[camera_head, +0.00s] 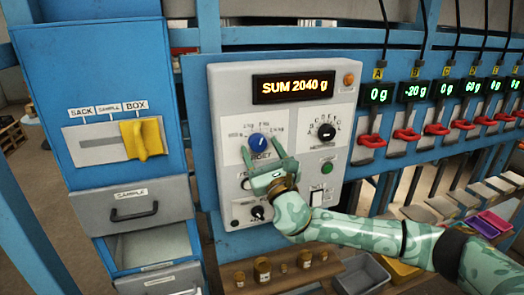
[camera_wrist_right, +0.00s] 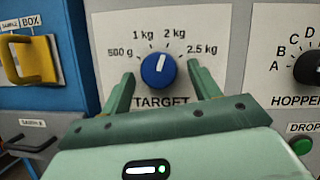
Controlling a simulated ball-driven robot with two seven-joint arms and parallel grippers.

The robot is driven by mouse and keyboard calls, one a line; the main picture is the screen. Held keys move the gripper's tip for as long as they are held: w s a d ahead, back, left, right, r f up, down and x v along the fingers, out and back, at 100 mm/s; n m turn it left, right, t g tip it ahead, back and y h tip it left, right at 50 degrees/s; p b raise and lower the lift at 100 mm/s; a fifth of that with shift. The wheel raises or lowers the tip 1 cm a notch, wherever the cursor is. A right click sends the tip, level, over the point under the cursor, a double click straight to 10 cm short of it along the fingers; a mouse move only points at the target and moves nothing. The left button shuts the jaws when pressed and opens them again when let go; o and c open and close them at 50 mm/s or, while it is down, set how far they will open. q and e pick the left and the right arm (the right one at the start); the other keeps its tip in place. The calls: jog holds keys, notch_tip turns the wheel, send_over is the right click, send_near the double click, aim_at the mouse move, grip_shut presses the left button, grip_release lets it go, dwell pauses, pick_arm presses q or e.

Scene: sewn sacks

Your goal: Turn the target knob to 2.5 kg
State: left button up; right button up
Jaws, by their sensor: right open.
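The blue TARGET knob (camera_wrist_right: 158,70) is on the light grey panel, with 500 g, 1 kg, 2 kg and 2.5 kg marked around it. Its white pointer tilts slightly right of straight up, toward the 2 kg mark. The knob (camera_head: 258,141) also shows in the head view, just above my right gripper (camera_head: 261,151). My right gripper (camera_wrist_right: 160,69) is open and empty in the wrist view, with one finger on each side of the knob and gaps between. I cannot tell how far the fingertips are from the panel. My left gripper is out of view.
The display (camera_head: 293,86) reads SUM 2040 g. The black HOPPER knob (camera_head: 326,131) and green DROP button (camera_head: 327,168) are to the right. A yellow handle (camera_head: 142,139) is on the blue cabinet at left. Small weights (camera_head: 262,270) stand on a shelf below.

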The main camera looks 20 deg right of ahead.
jog(key=c, duration=1)
jog(key=shift+m, duration=0.3)
jog(key=shift+a+f+m+h+b, duration=0.1)
jog(key=shift+m+h+b, duration=0.3)
jog(key=shift+m, duration=0.2)
jog(key=shift+a+f+m+h+b, duration=0.1)
jog(key=shift+m+h+b, duration=0.3)
jog(key=shift+m, duration=0.2)
jog(key=shift+r+m+h+b, duration=0.1)
jog(key=shift+m+h+b, duration=0.4)
jog(key=shift+m, duration=0.7)
jog(key=m+h, duration=0.2)
jog(key=m, duration=0.1)
jog(key=shift+a+r, duration=0.1)
jog(key=shift+a, duration=0.05)
jog(key=shift+a+r+m+g+h, duration=0.1)
jog(key=shift+m+g+h, duration=0.2)
jog(key=shift+m+h, duration=0.9)
jog(key=shift+m+y, duration=0.4)
jog(key=shift+m, duration=0.2)
